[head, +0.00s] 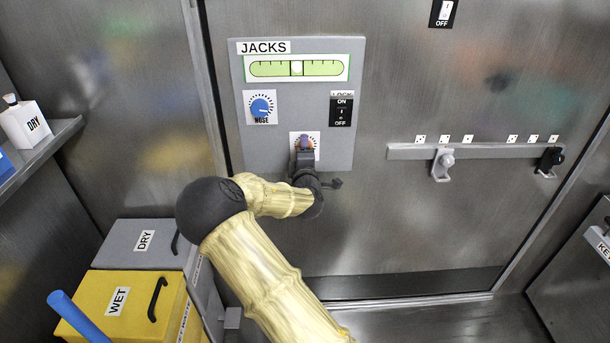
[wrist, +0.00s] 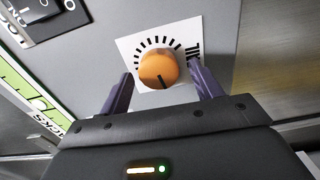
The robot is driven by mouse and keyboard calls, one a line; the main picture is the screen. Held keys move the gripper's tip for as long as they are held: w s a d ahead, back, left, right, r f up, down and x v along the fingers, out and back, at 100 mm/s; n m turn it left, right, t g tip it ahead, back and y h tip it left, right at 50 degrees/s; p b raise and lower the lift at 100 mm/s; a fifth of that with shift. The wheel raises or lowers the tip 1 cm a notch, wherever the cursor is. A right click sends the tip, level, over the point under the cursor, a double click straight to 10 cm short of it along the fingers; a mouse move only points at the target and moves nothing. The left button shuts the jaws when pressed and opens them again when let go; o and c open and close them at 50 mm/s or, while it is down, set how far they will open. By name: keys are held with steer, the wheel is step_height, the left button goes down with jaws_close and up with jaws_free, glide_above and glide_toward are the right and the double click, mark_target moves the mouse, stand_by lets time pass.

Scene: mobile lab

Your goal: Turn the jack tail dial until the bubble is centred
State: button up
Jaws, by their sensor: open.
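The tail dial is an orange knob (wrist: 157,70) with a dark pointer line on a white scale card, labelled TAIL, in the wrist view. In the head view it is mostly hidden behind my gripper (head: 304,158). My gripper (wrist: 160,76) is open, with one purple finger on each side of the knob and gaps visible between fingers and knob. The green bubble level (head: 270,69) is at the top of the JACKS panel (head: 240,130). Its pale bubble (head: 296,68) sits around the middle, between the dark centre marks, as far as I can tell.
A blue nose dial (head: 261,106) is on the panel's left, and a black lock switch (head: 341,110) on its right. A rail with latches (head: 442,162) is further right. Grey DRY (head: 150,255) and yellow WET (head: 135,310) bins stand lower left.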

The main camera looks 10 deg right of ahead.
steer(key=s+a+b, duration=0.1)
steer(key=s+a, duration=0.2)
steer(key=s, duration=1.3)
steer(key=shift+s+b, duration=0.2)
steer(key=shift+b, duration=0.1)
steer(key=shift+d, duration=0.1)
steer(key=s+d+f+m+g+p, duration=0.55)
steer(key=m+g, duration=0.25)
steer(key=m, duration=0.2)
steer(key=s+a+r+m+g+y+p, duration=0.1)
steer(key=s+r+m+g+p, duration=0.1)
steer(key=s, duration=0.5)
steer(key=s+a+r+m+g+y+p, duration=0.2)
steer(key=s+r+m+g, duration=0.1)
steer(key=s+r+g, duration=0.2)
steer(key=s+r, duration=0.2)
steer(key=s, duration=0.1)
steer(key=shift+s+m+p, duration=0.2)
steer(key=shift+m+p, duration=0.15)
steer(key=shift+m, duration=0.05)
steer(key=shift+a, duration=0.1)
